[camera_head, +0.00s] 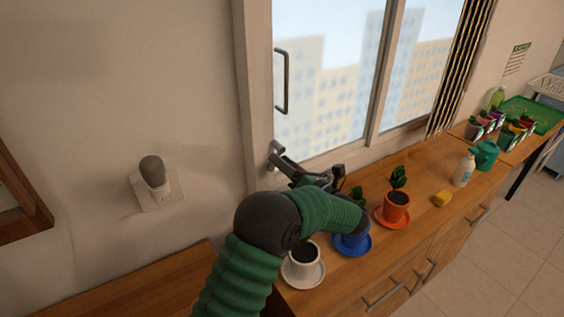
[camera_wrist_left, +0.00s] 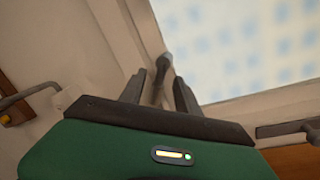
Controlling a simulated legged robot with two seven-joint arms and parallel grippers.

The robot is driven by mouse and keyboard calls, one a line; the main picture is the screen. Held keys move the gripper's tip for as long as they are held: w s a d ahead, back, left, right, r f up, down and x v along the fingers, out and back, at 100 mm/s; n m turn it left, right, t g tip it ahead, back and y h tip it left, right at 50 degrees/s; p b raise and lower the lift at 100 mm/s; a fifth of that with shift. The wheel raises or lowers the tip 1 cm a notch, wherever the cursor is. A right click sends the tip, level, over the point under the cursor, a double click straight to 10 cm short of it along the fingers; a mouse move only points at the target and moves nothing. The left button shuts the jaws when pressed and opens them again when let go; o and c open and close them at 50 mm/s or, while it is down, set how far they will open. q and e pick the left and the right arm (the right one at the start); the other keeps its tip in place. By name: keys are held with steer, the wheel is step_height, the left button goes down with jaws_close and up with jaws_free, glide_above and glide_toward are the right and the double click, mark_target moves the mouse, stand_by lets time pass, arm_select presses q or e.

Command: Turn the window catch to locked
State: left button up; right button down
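The window catch (camera_head: 274,155) is a small grey lever at the lower left corner of the window frame (camera_head: 258,110). My left gripper (camera_head: 285,168) is right at it, with the green arm reaching in from below. In the left wrist view the two dark fingers (camera_wrist_left: 160,93) stand apart, and the catch (camera_wrist_left: 165,66) shows between and just beyond their tips. I cannot tell whether a finger touches it. The catch's lower part is partly hidden by the gripper. My right gripper is not in view.
A wall plate with a dark knob (camera_head: 153,172) is left of the window. On the wooden counter (camera_head: 425,222) stand a white cup (camera_head: 303,258), a blue pot (camera_head: 352,242), an orange pot (camera_head: 396,206), a yellow sponge (camera_head: 442,199) and a spray bottle (camera_head: 463,170). A vertical handle (camera_head: 283,80) is on the window.

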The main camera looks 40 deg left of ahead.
arm_select(q)
steer(key=b+v, duration=0.2)
steer(key=v, duration=1.4)
steer(key=shift+f, duration=0.1)
steer(key=shift+c, duration=0.5)
